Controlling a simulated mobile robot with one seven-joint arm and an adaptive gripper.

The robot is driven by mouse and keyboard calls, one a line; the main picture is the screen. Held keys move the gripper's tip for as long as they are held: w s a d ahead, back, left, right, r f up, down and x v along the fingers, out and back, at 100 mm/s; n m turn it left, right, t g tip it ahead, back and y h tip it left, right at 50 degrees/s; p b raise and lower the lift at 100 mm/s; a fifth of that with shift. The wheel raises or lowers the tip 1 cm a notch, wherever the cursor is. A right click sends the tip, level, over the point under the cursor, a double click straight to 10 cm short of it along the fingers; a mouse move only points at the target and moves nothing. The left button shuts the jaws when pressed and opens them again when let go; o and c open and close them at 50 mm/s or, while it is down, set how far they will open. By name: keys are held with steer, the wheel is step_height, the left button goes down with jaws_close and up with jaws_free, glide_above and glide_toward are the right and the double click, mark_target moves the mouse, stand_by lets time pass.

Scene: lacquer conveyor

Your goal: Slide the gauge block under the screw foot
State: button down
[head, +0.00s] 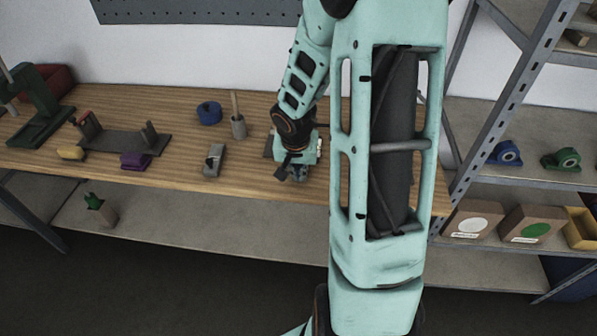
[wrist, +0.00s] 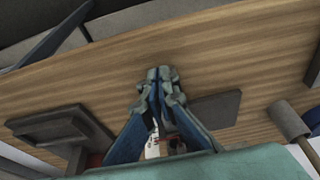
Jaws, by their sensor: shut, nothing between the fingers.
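My gripper (head: 296,174) is low over the right part of the wooden bench, close above its top. In the wrist view its blue fingers meet at the grey tips (wrist: 160,84), shut with nothing between them. A flat dark grey plate (wrist: 214,110) lies just beside the fingers; part of it shows left of my gripper in the head view (head: 269,146). I cannot tell whether it is the gauge block. A small red and white thing (wrist: 154,147) shows behind the fingers, mostly hidden. I cannot make out the screw foot.
A dark grey tray-like part (wrist: 62,130) lies on the other side of the fingers. A grey block (head: 214,160), a grey cylinder with a wooden handle (head: 238,126), blue tape (head: 209,113) and a purple block (head: 136,160) stand leftward. The bench's front strip is clear near my gripper.

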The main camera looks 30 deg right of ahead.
steer(key=shift+w, duration=0.1)
steer(key=shift+w+d, duration=0.5)
steer(key=shift+w, duration=0.15)
steer(key=shift+w+d, duration=0.45)
steer(key=shift+w, duration=0.2)
steer(key=shift+s+a, duration=0.1)
steer(key=shift+a, duration=0.05)
